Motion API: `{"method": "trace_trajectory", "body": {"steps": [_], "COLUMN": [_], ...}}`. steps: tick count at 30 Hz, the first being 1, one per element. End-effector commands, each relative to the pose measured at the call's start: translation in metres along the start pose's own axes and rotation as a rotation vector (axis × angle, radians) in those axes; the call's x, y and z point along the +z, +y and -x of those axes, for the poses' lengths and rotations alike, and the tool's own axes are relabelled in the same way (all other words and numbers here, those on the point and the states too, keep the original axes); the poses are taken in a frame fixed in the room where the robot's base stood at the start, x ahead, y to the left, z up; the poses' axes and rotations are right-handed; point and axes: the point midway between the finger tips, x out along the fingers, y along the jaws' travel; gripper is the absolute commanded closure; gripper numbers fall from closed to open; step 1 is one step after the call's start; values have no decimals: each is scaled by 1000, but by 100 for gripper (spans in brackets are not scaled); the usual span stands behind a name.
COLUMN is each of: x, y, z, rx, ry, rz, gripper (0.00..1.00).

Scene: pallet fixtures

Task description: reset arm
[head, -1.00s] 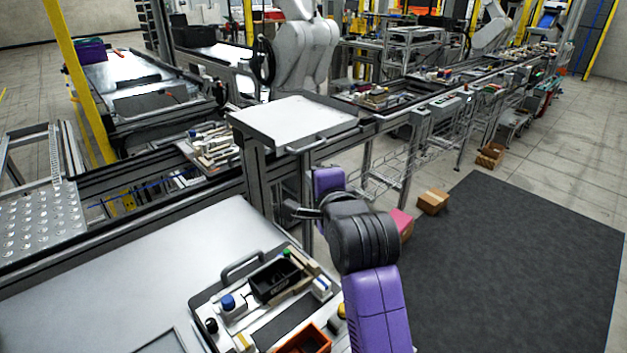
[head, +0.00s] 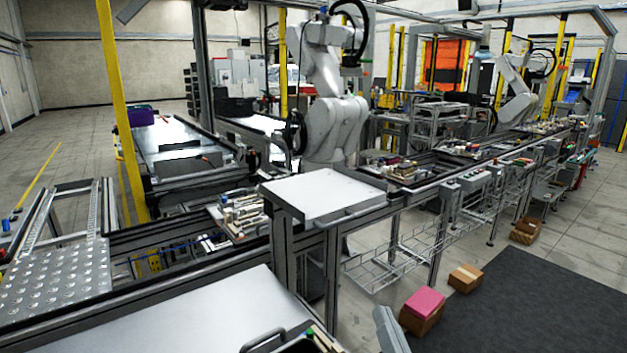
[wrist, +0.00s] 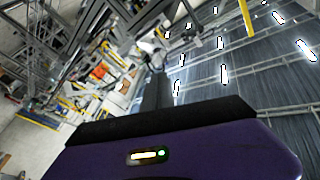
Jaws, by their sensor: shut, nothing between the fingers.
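My gripper (wrist: 157,78) shows in the wrist view as a dark, narrow pair of fingers, shut and empty, beyond the black edge of my purple wrist housing. The wrist view is tilted and looks toward the ceiling and its bright lamps, with nothing near the fingers. In the head view my gripper cannot be made out; only a grey piece, perhaps part of my arm, shows at the bottom edge.
A grey worktable (head: 190,315) lies at the bottom left, with a tray handle (head: 262,341) at its edge. A raised white plate (head: 322,195) stands beside the conveyor line. A pink-topped box (head: 423,308) and a cardboard box (head: 465,278) lie by the dark mat (head: 540,310).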

Motion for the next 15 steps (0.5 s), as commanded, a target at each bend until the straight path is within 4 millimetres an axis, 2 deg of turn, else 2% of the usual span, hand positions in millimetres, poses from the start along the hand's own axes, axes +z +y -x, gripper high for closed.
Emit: {"method": "trace_trajectory", "body": {"steps": [1, 3, 15], "x": [7, 12, 26], "y": [8, 15, 38], "z": [22, 49, 203], "rx": [5, 4, 45], "ry": [-6, -6, -63], "rz": [50, 121, 414], "gripper": [100, 100, 100]}}
